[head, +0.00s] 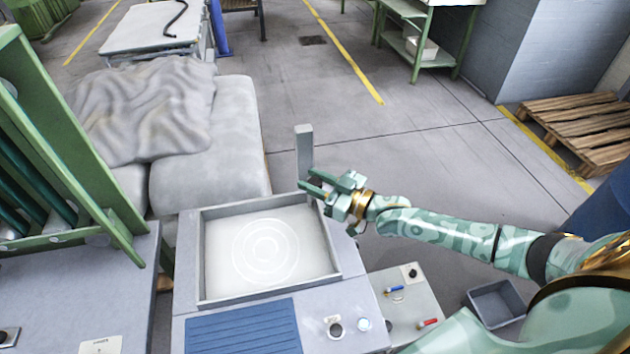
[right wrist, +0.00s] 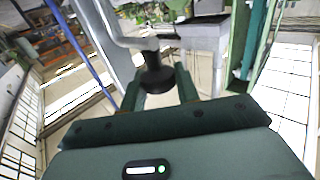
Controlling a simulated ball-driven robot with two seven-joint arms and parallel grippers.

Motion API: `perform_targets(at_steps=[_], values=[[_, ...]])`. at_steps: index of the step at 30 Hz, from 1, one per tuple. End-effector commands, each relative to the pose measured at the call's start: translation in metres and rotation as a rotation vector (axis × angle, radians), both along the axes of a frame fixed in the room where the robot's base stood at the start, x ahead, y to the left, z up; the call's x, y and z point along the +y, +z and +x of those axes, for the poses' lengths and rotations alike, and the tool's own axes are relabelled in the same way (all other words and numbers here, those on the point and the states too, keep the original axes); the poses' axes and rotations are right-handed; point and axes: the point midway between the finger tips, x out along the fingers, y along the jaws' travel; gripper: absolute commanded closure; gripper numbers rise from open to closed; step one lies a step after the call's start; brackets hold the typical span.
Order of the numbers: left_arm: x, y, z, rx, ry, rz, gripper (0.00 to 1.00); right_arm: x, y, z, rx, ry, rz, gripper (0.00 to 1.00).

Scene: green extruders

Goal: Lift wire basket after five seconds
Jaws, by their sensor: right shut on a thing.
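My right gripper (head: 318,187) is at the right rim of a square grey tank (head: 197,255), beside an upright grey post (head: 303,150). In the right wrist view its two green fingers (right wrist: 160,92) are shut on a dark knob-like grip (right wrist: 153,72), which sits by a pale grey bar (right wrist: 120,38). No wire mesh of a basket shows in either view. The tank holds a whitish surface (head: 265,250) with pale rings on it; what lies under it is hidden. My left gripper is not in view.
A blue ribbed panel (head: 243,329) and a knob (head: 336,329) are in front of the tank. A green rack (head: 70,150) stands at left, and a grey padded block with a cloth (head: 145,100) lies behind. The floor at right has a pallet (head: 578,128) and a grey bin (head: 497,302).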

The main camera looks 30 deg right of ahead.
Motion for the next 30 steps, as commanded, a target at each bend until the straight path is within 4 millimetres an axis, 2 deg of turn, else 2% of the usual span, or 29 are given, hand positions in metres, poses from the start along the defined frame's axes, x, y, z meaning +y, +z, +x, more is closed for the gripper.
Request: perform_targets(at_steps=[1,9,12,15,24,25,27,30], values=[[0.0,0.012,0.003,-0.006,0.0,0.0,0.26,-0.001,0.016,0.001,-0.007,-0.001,0.0,1.0],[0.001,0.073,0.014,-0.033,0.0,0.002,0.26,-0.001,0.082,0.001,-0.01,-0.001,0.002,1.0],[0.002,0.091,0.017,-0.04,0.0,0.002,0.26,-0.001,0.101,0.001,-0.01,-0.001,0.001,1.0],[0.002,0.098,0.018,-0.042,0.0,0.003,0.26,-0.001,0.108,0.001,-0.009,-0.001,0.003,1.0],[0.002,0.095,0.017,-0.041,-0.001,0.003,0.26,-0.001,0.106,0.002,-0.011,-0.001,0.007,1.0],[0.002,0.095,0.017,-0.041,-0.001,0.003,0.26,-0.001,0.106,0.003,-0.011,-0.001,0.007,0.63],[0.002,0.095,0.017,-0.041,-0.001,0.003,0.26,-0.001,0.106,0.002,-0.011,-0.002,0.005,0.48],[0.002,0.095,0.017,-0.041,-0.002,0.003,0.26,-0.001,0.104,0.002,-0.008,-0.001,0.004,0.48]])
